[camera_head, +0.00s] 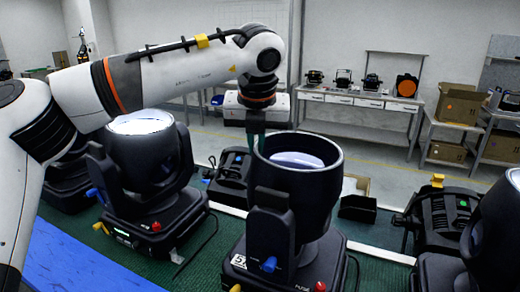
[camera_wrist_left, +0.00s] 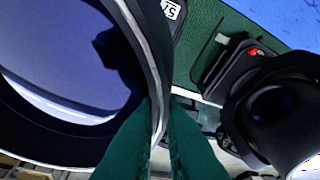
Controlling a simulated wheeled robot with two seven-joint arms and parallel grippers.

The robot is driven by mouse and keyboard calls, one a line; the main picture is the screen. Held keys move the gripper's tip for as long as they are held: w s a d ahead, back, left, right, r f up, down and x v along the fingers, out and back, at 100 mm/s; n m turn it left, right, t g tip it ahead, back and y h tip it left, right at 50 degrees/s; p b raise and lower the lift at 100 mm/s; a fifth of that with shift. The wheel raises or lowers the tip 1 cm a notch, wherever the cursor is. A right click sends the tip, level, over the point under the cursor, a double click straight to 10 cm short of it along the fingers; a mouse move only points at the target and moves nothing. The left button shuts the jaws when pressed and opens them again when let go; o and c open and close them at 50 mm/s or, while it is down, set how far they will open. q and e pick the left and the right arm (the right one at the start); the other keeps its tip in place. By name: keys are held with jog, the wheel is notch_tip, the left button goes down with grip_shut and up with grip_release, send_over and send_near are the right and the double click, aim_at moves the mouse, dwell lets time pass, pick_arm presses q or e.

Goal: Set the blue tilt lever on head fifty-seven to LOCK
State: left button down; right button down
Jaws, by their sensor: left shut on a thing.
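Head fifty-seven (camera_head: 300,185) is the black moving head at the centre, its wide round barrel pointing up. A partly cut-off number plate (camera_head: 238,261) is on its base. A blue lever (camera_head: 269,264) sticks out low on its near side; I cannot read its setting. My left gripper (camera_head: 256,145) reaches down to the barrel's far-left rim. In the left wrist view its green fingers (camera_wrist_left: 160,115) are closed on the barrel rim (camera_wrist_left: 145,45), with the lens to the left. The blue lever does not show in that view. My right gripper is not in view.
Another head (camera_head: 145,165) with a blue lever (camera_head: 91,192) stands to the left, and one more (camera_head: 495,240) at the right edge. A black unit (camera_head: 440,215) and an open black box (camera_head: 357,200) lie behind. A blue mat (camera_head: 75,260) is at lower left.

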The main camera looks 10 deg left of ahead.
pick_arm(q)
jog(key=shift+w+a+f+h+b, duration=0.1)
jog(key=shift+a+f+h+b, duration=0.2)
jog(key=shift+a+f+b, duration=0.15)
jog(key=shift+d+r, duration=0.15)
jog(key=shift+r, duration=0.1)
jog(key=c, duration=1.5)
grip_release()
jog(key=shift+c, duration=0.2)
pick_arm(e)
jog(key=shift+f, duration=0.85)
pick_arm(q)
jog(key=b+v, duration=0.1)
jog(key=v, duration=1.1)
jog(key=shift+a, duration=0.2)
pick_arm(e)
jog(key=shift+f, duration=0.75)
